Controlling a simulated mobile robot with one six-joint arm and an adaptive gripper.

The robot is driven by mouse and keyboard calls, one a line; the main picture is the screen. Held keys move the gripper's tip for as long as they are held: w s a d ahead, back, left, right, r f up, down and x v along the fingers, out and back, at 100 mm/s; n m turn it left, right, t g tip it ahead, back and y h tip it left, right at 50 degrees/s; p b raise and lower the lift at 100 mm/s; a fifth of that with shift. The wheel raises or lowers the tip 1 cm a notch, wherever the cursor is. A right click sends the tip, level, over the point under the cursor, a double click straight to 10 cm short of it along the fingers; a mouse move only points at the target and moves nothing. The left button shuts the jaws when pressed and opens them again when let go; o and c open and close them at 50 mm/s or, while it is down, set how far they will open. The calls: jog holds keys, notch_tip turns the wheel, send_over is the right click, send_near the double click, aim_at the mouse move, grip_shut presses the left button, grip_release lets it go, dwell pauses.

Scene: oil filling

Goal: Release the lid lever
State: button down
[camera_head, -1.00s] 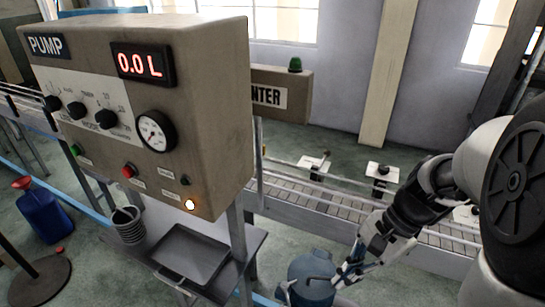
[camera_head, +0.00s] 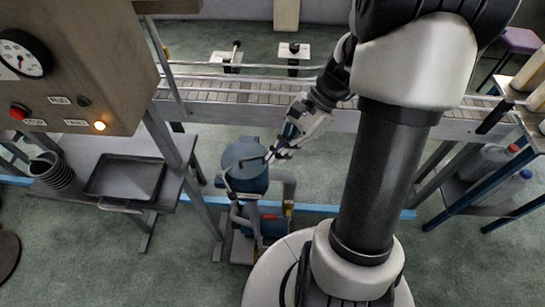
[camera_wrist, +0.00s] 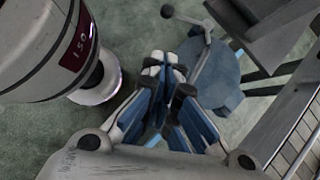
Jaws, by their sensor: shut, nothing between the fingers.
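The blue tank (camera_head: 246,184) with its round blue lid (camera_head: 240,152) stands on the floor in front of the conveyor. A dark lever (camera_head: 252,158) shows at the lid's right side. In the wrist view the blue lid (camera_wrist: 216,76) is beyond my fingers, and a grey lever ends in a black ball knob (camera_wrist: 167,11) at the lid's upper left. My gripper (camera_head: 272,158) is at the lid's right edge, its fingers shut and empty. In the wrist view my gripper (camera_wrist: 165,68) points towards the lid, apart from the knob. Whether the fingertips touch the lid is unclear.
The conveyor (camera_head: 250,96) runs behind the tank. A side table with a black tray (camera_head: 126,178) and a stack of cups (camera_head: 50,170) stands left, under the pump panel (camera_head: 80,60). Open floor lies front left.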

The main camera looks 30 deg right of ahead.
jog(key=b+x, duration=0.1)
jog(key=x, duration=0.2)
jog(key=a+r+b+x, duration=0.1)
jog(key=x, duration=0.3)
jog(key=a+b+x, duration=0.1)
jog(key=x, duration=0.2)
jog(key=shift+a+b, duration=0.2)
jog(key=shift+b, duration=0.15)
jog(key=shift+s+d, duration=0.1)
